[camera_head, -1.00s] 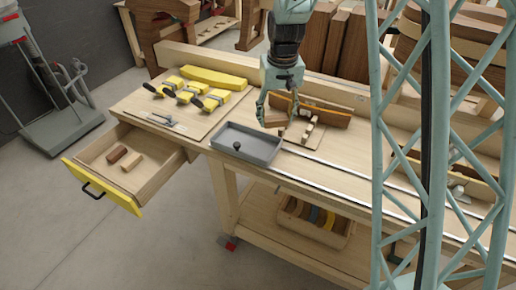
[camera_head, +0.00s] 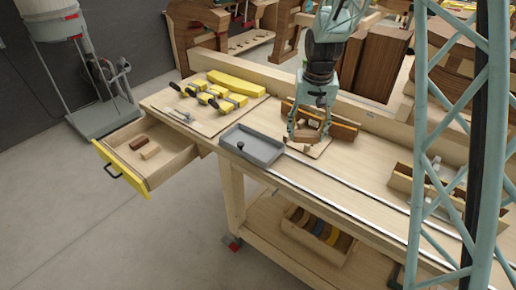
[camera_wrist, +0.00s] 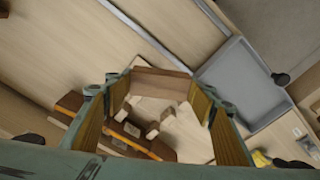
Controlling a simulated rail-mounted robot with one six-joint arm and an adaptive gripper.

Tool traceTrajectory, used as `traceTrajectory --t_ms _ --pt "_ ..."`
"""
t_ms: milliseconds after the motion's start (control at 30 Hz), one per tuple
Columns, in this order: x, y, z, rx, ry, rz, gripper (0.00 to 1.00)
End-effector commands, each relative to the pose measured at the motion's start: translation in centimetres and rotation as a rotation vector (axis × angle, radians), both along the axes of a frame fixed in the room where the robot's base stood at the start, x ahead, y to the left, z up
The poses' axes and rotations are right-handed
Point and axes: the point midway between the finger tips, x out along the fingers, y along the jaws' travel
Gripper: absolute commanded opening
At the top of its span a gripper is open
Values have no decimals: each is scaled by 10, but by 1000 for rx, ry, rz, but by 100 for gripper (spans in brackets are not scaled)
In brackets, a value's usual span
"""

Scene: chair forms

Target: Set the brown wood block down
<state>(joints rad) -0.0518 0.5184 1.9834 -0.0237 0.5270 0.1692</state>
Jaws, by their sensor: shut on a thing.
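The brown wood block (camera_wrist: 160,84) lies across between the fingertips of my gripper (camera_wrist: 157,88) in the wrist view. My gripper is shut on it. In the head view my gripper (camera_head: 308,133) is over a pale board (camera_head: 320,150) on the workbench, close in front of a long brown bar (camera_head: 344,131) with an orange line. Small blocks (camera_wrist: 152,130) on the board show beyond the held block in the wrist view. I cannot tell whether the held block touches the board.
A grey tray (camera_head: 262,150) is left of my gripper on the workbench (camera_head: 350,180). Yellow clamps (camera_head: 222,98) lie on a board farther left. An open drawer (camera_head: 165,172) holds a dark block (camera_head: 138,143) and a lighter block (camera_head: 150,151). Free bench surface is at right.

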Motion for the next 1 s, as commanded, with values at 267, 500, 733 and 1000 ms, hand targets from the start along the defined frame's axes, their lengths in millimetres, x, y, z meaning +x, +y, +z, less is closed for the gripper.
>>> traceTrajectory --t_ms 267,500,733,1000 --pt "15 43 8 2 7 -109 40" --pt "27 84 16 2 11 -225 40" --pt "36 125 24 0 10 -338 40" --pt "43 171 32 -5 3 -465 40"
